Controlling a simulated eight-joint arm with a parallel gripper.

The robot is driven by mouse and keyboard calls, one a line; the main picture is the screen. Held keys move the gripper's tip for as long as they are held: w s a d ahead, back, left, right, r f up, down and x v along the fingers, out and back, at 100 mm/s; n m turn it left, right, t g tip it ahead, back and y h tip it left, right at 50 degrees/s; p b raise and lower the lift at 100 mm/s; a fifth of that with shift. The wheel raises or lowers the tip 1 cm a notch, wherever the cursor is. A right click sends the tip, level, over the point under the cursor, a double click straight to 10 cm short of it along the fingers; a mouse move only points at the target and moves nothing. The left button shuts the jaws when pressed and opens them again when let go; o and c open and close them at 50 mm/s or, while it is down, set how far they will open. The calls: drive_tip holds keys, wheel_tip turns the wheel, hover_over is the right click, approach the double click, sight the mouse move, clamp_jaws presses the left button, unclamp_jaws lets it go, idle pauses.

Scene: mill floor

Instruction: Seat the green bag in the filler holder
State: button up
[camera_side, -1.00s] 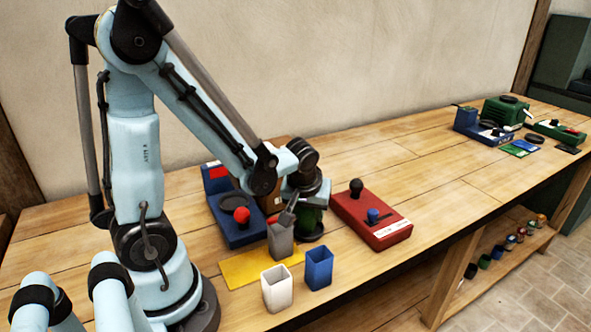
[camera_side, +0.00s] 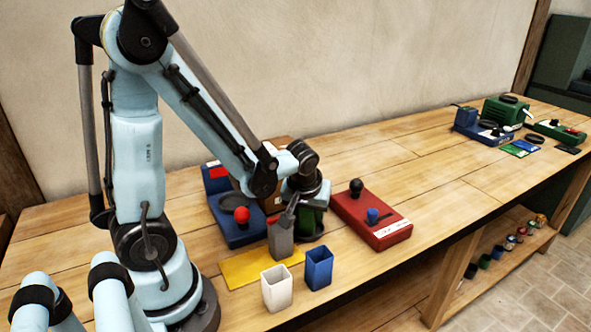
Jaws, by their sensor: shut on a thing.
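The green bag (camera_side: 313,221) is dark green and mostly hidden by my gripper and a grey piece in front of it. My gripper (camera_side: 307,207) points down and is shut on the green bag; its fingertips are hard to make out. The bag looks upright. A dark round rim shows low around the bag, just left of the red unit; I take it for the filler holder (camera_side: 318,238). I cannot tell whether the bag rests in it or hangs just above it.
A grey container (camera_side: 281,243) stands close in front-left, by a yellow mat (camera_side: 240,270). A white cup (camera_side: 277,290) and blue cup (camera_side: 319,270) stand nearer. The red unit (camera_side: 385,232) is right; a blue unit (camera_side: 232,232) is left.

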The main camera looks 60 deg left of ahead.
drive_tip(key=shift+f, duration=0.4)
drive_tip(key=o, duration=0.8)
drive_tip(key=shift+v, duration=5.5)
drive_tip(key=shift+s+d+r+m+t+h, duration=0.1)
drive_tip(key=shift+d+r+m+t+h, duration=0.4)
drive_tip(key=shift+d+m, duration=0.8)
drive_tip(key=shift+s+d+r+m+t+h, duration=0.15)
drive_tip(key=shift+d+m+t+h, duration=0.6)
drive_tip(key=shift+m, duration=1)
drive_tip(key=shift+d+r+m+t+h, duration=0.45)
drive_tip(key=shift+d+m+t, duration=0.3)
drive_tip(key=shift+d+m, duration=0.6)
